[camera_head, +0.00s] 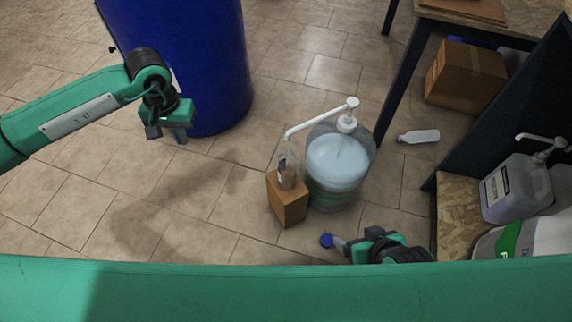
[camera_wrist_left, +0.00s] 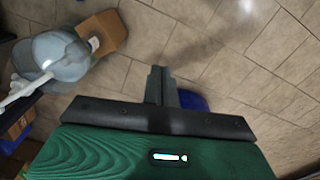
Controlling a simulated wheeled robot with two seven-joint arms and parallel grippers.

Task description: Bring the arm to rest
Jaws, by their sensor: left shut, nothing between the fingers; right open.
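My left arm (camera_head: 85,110) reaches in from the left, held above the tiled floor. Its gripper (camera_head: 174,130) is in front of the large blue drum (camera_head: 205,60), with nothing held. In the left wrist view the left fingers (camera_wrist_left: 160,84) are together and empty. My right gripper (camera_head: 344,246) shows low in the head view, open, with part of it hidden by the green part of my body. A small blue cap (camera_head: 326,240) is just left of its fingertips; I cannot tell whether they touch.
A pump jug (camera_head: 338,160) stands on the floor, its spout over a clear cup (camera_head: 287,172) on a wooden block (camera_head: 288,200). A white bottle (camera_head: 418,136) lies behind. A cardboard box (camera_head: 466,75) sits under the table (camera_head: 480,27). Grey jug (camera_head: 515,190) at right. Left floor is clear.

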